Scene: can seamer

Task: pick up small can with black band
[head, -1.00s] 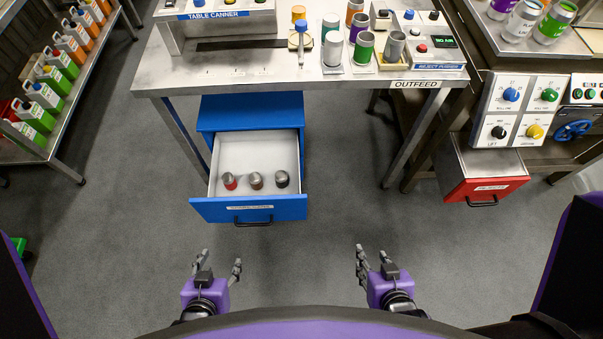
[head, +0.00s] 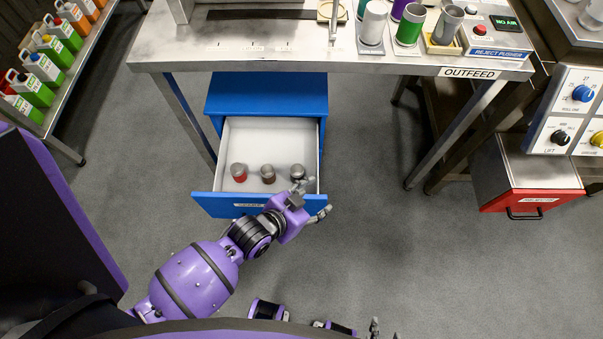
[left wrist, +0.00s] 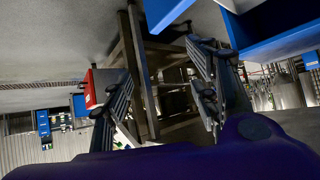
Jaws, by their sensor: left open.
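Three small cans stand upright in a row in the open blue drawer (head: 225,204): one with a red band (head: 239,173), one with a brown band (head: 268,174), and at the right the small can with black band (head: 297,172). My left gripper (head: 316,198) is open and empty over the drawer's front right corner, just in front of the black-band can. One finger partly overlaps that can's lower side in the head view. The left wrist view shows both fingers spread (left wrist: 165,95) and no can between them. My right gripper (head: 376,328) shows only in part at the bottom edge.
The steel table (head: 300,60) with cans and the reject pusher stands above and behind the drawer. A red reject bin (head: 530,200) is at the right. A shelf of bottles (head: 50,70) is at the far left. The floor right of the drawer is clear.

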